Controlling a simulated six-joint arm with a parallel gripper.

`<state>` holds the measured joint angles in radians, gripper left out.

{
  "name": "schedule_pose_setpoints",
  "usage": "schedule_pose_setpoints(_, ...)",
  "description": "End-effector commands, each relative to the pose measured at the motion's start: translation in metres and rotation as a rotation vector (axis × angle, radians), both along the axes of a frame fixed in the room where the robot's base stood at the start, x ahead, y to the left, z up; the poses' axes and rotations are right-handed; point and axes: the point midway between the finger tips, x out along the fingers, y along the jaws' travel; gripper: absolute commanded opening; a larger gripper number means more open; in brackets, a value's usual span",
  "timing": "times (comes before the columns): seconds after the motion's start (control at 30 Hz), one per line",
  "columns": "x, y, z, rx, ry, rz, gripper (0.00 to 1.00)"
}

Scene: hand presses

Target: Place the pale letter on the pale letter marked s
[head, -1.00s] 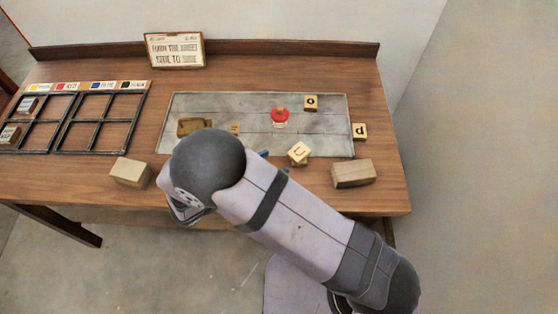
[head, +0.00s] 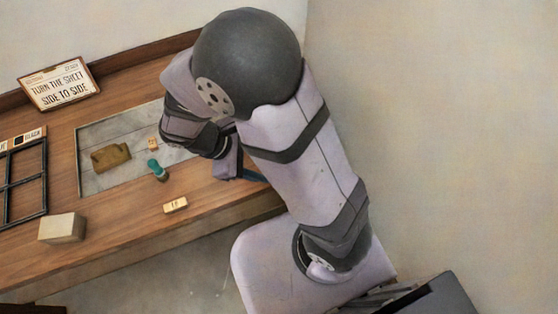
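A small pale block (head: 153,144) sits on the grey sheet (head: 90,145); its marking is too small to read. Another pale block (head: 175,204) with a dark, unclear marking lies on the wood near the table's front edge. I cannot tell which, if either, is marked s. My gripper (head: 238,168) is low over the right part of the table, to the right of both blocks. My arm hides most of it, so its opening and anything between its fingers are not clear. The right part of the sheet is hidden behind my arm.
A teal peg-like piece (head: 157,169) stands near the sheet's front edge. A brown piece (head: 110,157) lies on the sheet. A plain wooden block (head: 62,228) and a black-framed rack (head: 24,180) are at left. A sign (head: 59,84) stands at the back.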

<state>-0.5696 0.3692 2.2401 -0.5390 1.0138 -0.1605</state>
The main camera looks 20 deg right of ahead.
Motion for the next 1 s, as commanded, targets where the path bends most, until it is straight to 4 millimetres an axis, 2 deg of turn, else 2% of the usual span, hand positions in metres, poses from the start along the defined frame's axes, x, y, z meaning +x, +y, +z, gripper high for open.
schedule_pose_setpoints(0.03, -0.009, -0.012, 0.005, 0.077, -0.042, -0.157, 0.53)
schedule_pose_setpoints(0.2, -0.032, -0.025, 0.015, 0.292, -0.19, -0.617, 0.53)
schedule_pose_setpoints(0.4, -0.036, -0.032, 0.025, 0.438, -0.34, -0.969, 0.53)
schedule_pose_setpoints(0.6, -0.036, -0.034, 0.029, 0.487, -0.401, -1.095, 0.53)
schedule_pose_setpoints(1.0, -0.036, -0.034, 0.029, 0.488, -0.401, -1.097, 0.53)
